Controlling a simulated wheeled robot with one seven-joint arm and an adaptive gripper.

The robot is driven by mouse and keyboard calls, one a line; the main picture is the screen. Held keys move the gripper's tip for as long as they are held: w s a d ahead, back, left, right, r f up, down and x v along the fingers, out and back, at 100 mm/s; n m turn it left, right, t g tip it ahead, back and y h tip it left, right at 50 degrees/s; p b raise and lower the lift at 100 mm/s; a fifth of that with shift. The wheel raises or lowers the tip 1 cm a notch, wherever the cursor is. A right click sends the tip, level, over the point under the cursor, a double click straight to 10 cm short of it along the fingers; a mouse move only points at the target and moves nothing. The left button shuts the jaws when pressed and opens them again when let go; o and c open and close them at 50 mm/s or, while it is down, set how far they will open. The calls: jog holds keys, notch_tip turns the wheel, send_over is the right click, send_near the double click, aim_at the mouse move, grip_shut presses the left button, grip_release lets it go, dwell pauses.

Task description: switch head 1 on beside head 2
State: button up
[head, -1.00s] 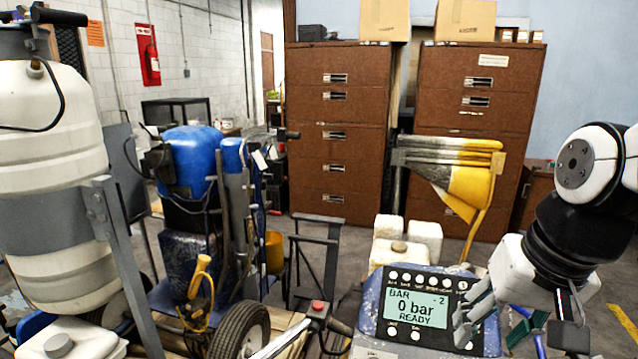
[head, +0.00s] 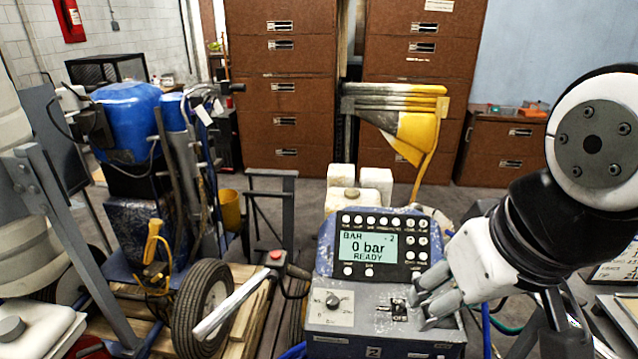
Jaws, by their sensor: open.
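The striper's console (head: 325,318) stands in the lower middle of the head view. Its control panel (head: 404,271) has a row of round buttons along the top and more at the right and below. The lit display (head: 368,247) reads "BAR", "- 2", "0 bar" and "READY". The button labels are too small to read surely. Below are a rotary knob (head: 333,300) and a small black lever switch (head: 398,309). My gripper (head: 424,300) is open and empty, at the console's right side close to the lever switch. Whether it touches anything cannot be told.
A metal handle bar (head: 232,303) with a red button (head: 276,256) reaches in from the left of the console. A wheeled blue machine (head: 130,125) stands farther left. White containers (head: 375,185) sit behind the console. Brown drawer cabinets (head: 280,90) line the back.

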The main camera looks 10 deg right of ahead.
jog(key=shift+c, duration=0.3)
grip_shut()
dwell(1.3)
